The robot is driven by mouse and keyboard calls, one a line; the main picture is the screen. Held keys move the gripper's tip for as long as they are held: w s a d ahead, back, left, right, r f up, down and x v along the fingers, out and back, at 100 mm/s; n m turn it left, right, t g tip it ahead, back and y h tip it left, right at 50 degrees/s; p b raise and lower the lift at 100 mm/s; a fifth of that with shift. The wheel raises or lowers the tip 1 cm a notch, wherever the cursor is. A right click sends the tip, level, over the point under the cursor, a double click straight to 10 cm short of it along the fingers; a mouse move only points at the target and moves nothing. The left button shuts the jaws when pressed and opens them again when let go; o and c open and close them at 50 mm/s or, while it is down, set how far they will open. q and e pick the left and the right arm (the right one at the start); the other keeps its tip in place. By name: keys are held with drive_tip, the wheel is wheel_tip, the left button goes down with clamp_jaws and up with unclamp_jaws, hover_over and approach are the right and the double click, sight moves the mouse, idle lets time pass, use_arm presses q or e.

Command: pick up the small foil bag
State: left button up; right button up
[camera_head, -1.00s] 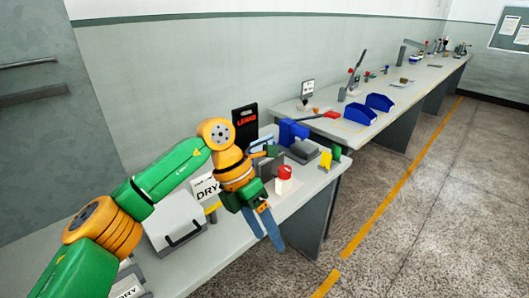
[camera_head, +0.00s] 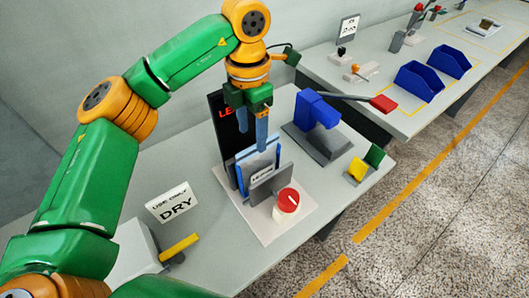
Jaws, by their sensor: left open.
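A small flat silvery-blue piece, perhaps the foil bag (camera_head: 246,158), stands upright in a grey fixture (camera_head: 270,187) on the bench. The fixture's front plate hides its lower part. My left gripper (camera_head: 257,140) points down from above, with its blue-grey fingers open at the upper edge of this piece. I cannot tell whether a finger touches it or stands in front of or behind it. My right gripper is out of view.
A red-topped white knob (camera_head: 287,200) sits before the fixture. A black board (camera_head: 222,130) stands behind. A blue press (camera_head: 317,112) with a red-ended lever is to the right. A DRY sign (camera_head: 174,203) stands left. Blue bins (camera_head: 419,80) sit on the far bench.

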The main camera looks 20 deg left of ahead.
sight(253, 155)
use_arm(q)
drive_tip(key=shift+s+d+f+p, duration=0.1)
drive_tip(key=shift+s+f+p, duration=0.6)
drive_tip(key=shift+s+f, duration=0.45)
drive_tip(key=shift+w+f, duration=0.2)
drive_tip(key=shift+f, duration=0.4)
drive_tip(key=shift+w+f, duration=0.2)
drive_tip(key=shift+f, duration=0.4)
drive_tip(key=shift+w+f, duration=0.15)
drive_tip(key=shift+w, duration=0.2)
drive_tip(key=shift+s, duration=0.25)
clamp_jaws()
drive_tip(key=shift+w, duration=0.1)
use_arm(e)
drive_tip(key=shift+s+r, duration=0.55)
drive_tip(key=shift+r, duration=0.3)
